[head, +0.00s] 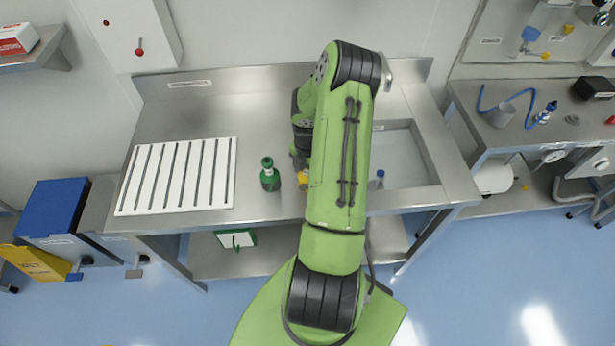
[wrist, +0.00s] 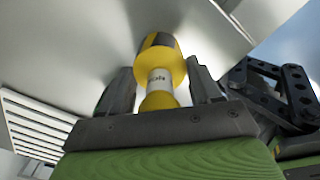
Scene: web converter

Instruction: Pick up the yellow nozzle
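The yellow nozzle (wrist: 160,75), with a dark patterned end and a white label band around its neck, lies between the two fingers of my gripper (wrist: 160,92) in the wrist view. The fingers stand apart on either side of it, with narrow gaps beside its neck and lower part, and I see no clear grip. In the head view a small yellow part (head: 304,177) shows at the left edge of my arm, above the steel counter. My arm hides most of the nozzle and the gripper there.
A dark green bottle (head: 270,175) stands on the steel counter (head: 255,120), left of my arm. A white slotted rack (head: 178,207) lies further left. A sink (head: 405,160) with a small blue-topped item (head: 377,180) is to the right. The counter behind the bottle is clear.

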